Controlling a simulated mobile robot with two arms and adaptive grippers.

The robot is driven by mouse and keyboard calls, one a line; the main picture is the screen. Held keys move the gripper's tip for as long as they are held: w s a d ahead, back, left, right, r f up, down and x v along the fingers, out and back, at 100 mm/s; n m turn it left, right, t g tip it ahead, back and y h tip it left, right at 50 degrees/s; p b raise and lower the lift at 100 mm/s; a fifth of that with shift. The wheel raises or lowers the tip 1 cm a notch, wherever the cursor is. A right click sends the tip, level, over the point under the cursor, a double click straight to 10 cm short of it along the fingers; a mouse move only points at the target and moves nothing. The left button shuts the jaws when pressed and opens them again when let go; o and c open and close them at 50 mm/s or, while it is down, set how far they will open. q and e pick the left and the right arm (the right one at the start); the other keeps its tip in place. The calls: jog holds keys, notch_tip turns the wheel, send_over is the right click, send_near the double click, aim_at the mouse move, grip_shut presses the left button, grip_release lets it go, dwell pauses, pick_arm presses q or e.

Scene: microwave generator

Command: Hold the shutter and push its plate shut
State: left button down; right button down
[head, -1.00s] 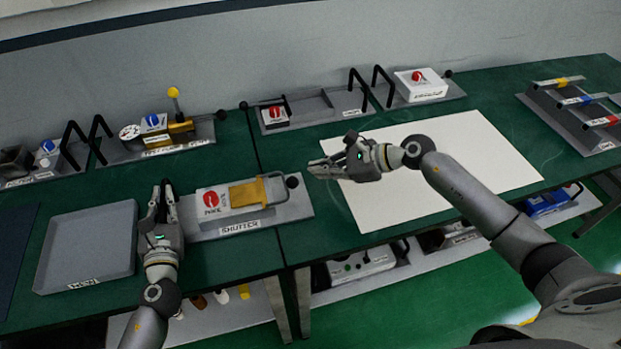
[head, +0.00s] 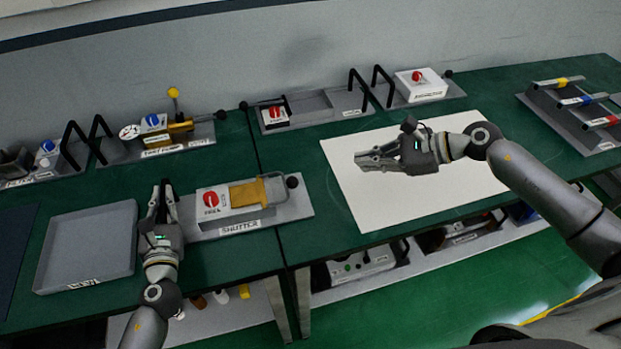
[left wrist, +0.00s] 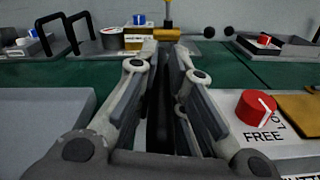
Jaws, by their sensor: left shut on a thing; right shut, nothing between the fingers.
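The shutter (head: 292,207) is a grey base on the bench with a white box (head: 213,213) on it. A yellow plate (head: 245,193) sits at the box's right side, with a grey wire frame and a dark ball knob (head: 292,182) at the far right. A red dial (left wrist: 257,106) marked FREE is on the box. My left gripper (head: 163,190) is at the shutter's left end, shut on a dark upright handle (left wrist: 160,110), mostly hidden by the fingers. My right gripper (head: 362,161) is shut and empty above the white sheet, right of the shutter and apart from it.
A grey tray (head: 88,212) lies left of my left gripper. The white sheet (head: 400,205) is otherwise clear. Devices with black handles line the back of the bench, including a yellow-knobbed one (head: 175,125) and a red-dialled one (head: 277,115). A rack (head: 575,105) stands far right.

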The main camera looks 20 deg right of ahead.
pick_arm(q)
jog(key=shift+s+d+f, duration=0.2)
jog(key=shift+f, duration=0.3)
jog(key=c, duration=1.5)
grip_release()
jog(key=shift+o, duration=0.2)
jog(key=shift+w+d+r, duration=0.1)
pick_arm(e)
jog(key=shift+d, duration=0.3)
pick_arm(q)
jog(key=shift+a, duration=0.25)
pick_arm(e)
jog(key=shift+a, duration=0.15)
pick_arm(q)
jog(key=shift+w+a, duration=0.1)
jog(key=shift+w, duration=0.1)
pick_arm(e)
jog(key=shift+w+a, duration=0.15)
pick_arm(q)
jog(key=shift+s+r, duration=0.1)
jog(key=s, duration=1.2)
jog(key=shift+a, duration=0.2)
